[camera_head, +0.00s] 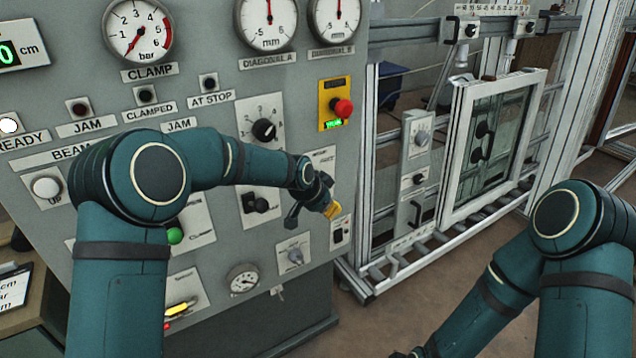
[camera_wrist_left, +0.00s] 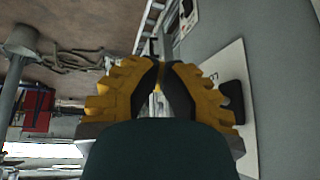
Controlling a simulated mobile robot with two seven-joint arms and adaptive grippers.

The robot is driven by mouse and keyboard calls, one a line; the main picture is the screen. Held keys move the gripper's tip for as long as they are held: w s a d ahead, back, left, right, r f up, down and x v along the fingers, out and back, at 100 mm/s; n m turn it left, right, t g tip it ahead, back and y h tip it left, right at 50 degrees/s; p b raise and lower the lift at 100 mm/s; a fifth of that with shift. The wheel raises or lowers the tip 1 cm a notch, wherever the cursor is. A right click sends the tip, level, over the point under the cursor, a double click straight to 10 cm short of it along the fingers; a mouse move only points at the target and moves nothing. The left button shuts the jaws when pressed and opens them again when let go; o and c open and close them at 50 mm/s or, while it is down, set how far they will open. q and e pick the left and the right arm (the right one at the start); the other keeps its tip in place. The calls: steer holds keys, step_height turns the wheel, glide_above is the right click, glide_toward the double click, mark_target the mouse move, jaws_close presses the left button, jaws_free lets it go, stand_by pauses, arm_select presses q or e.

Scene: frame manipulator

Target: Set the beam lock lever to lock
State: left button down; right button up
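My left gripper (camera_head: 328,209) is in front of the control panel (camera_head: 225,90), by a white plate (camera_head: 321,160) whose label I cannot read. The gripper covers much of that plate; no lever shows clearly on it in the head view. In the left wrist view the yellow-and-black fingers (camera_wrist_left: 160,68) come together at their tips, with nothing visible between them. A black handle-like part (camera_wrist_left: 232,98) on a pale plate (camera_wrist_left: 243,62) is to their right, apart from them. I cannot tell whether it is the beam lock lever. My right gripper is mostly cut off at the bottom edge.
A black knob (camera_head: 264,130) and a black lever-like handle (camera_head: 258,204) are left of my left gripper. A red emergency button (camera_head: 343,108) is above it. A window frame (camera_head: 455,150) stands at right.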

arm_select(q)
steer(key=shift+w+f, duration=0.25)
steer(key=shift+f, duration=0.4)
arm_select(e)
steer(key=shift+s+f, duration=0.25)
arm_select(q)
steer(key=shift+r, duration=0.1)
steer(key=shift+r+p, duration=0.3)
steer(key=shift+r, duration=0.4)
arm_select(e)
steer(key=shift+r, duration=0.45)
arm_select(q)
steer(key=shift+s, duration=0.15)
arm_select(e)
steer(key=shift+s, duration=0.2)
